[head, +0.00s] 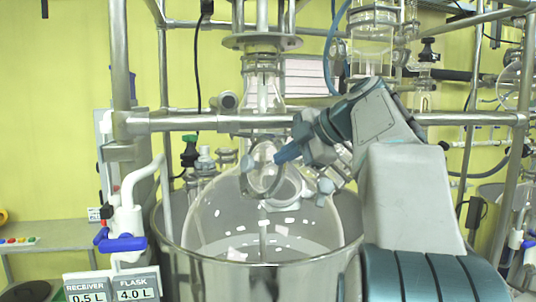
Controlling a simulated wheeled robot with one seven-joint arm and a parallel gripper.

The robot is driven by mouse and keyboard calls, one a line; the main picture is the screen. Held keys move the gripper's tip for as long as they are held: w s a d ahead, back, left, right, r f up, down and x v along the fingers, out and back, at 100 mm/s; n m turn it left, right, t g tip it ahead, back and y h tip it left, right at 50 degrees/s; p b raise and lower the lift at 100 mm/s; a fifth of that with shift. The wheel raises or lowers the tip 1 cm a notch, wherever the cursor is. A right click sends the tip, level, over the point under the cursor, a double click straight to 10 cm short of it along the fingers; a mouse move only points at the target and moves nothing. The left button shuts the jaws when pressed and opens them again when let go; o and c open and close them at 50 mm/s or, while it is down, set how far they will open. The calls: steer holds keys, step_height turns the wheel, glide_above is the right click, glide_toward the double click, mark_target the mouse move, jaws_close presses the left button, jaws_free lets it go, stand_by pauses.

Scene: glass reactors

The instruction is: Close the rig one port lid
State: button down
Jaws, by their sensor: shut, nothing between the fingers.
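A large round glass flask (215,225) sits in a steel vessel (240,275) in the middle of the head view. At the front of its neck is a round, clear, rimmed piece (262,180) with a small blue-grey knob at its left, which looks like the port lid. It faces me and seems tilted up, but I cannot tell how far it stands open. My gripper (287,154) reaches in from the right, its blue fingertips shut and empty. The tips are at the upper right edge of the round piece; I cannot tell whether they touch it. My arm hides the flask's right shoulder.
A steel crossbar (200,123) runs behind my gripper, with an upright post (120,60) at left. A white valve with a blue handle (122,243) and a receiver and flask display (112,287) are at lower left. Glassware crowds the right; a side table (45,235) stands far left.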

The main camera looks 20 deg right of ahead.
steer(key=w+d+f, duration=0.2)
steer(key=d+f, duration=0.1)
steer(key=d, duration=0.3)
steer(key=w+d+f, duration=0.3)
steer(key=d, duration=0.3)
steer(key=shift+w+b, duration=0.15)
steer(key=shift+b, duration=0.25)
steer(key=s+d, duration=0.2)
steer(key=d, duration=0.7)
steer(key=shift+d+r+p, duration=0.15)
steer(key=shift+r+p, duration=0.1)
steer(key=shift+p, duration=0.15)
